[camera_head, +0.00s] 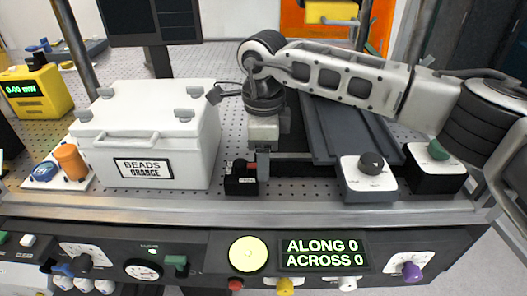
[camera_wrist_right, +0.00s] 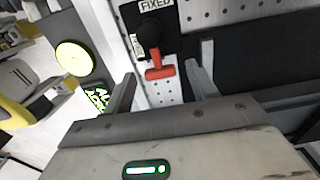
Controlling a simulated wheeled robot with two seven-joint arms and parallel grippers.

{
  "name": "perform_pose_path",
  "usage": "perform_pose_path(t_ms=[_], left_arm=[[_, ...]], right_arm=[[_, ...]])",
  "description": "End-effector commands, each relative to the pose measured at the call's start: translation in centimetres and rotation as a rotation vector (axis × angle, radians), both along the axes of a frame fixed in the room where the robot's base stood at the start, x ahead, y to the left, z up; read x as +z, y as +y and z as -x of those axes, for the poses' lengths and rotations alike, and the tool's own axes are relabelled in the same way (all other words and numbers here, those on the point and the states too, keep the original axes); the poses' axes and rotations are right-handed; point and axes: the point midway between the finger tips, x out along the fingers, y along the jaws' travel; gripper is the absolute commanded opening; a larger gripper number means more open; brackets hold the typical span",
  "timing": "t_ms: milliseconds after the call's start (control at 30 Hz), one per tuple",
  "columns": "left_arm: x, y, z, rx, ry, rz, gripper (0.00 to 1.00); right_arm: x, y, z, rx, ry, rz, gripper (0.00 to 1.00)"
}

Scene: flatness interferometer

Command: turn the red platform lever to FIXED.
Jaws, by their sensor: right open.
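The red platform lever (camera_wrist_right: 160,72) shows in the right wrist view as a red crossbar on a stem from a black hub (camera_wrist_right: 149,34). The lever points away from the FIXED label (camera_wrist_right: 157,5). A second, sideways label by the hub is too small to read. In the head view the lever's small black box (camera_head: 238,185) stands on the perforated plate near its front edge. My right gripper (camera_wrist_right: 168,62) is open, with the lever between its fingers in the picture; contact cannot be told. In the head view this gripper (camera_head: 263,165) points down just beside the box and partly hides the lever. My left gripper is not in view.
A white box labelled BEADS ORANGE (camera_head: 150,135) stands left of the lever. Knob boxes (camera_head: 368,180) stand to its right, before dark grey rails (camera_head: 345,130). A front panel (camera_head: 210,255) with a yellow round screen and a green ALONG 0 / ACROSS 0 display lies below.

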Motion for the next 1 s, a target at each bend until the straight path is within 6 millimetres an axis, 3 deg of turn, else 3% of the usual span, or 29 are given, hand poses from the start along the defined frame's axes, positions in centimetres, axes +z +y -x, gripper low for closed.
perform_pose_path(t_ms=[300,467,1000], left_arm=[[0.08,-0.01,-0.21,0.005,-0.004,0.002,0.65],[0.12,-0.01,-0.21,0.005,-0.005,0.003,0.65],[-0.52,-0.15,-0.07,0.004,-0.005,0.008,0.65]], right_arm=[[-0.28,-0.02,0.00,0.001,0.000,0.001,0.58],[-0.26,-0.01,0.00,0.000,0.000,0.000,0.14],[-0.42,0.07,-0.61,0.126,-0.002,0.000,0.14]])
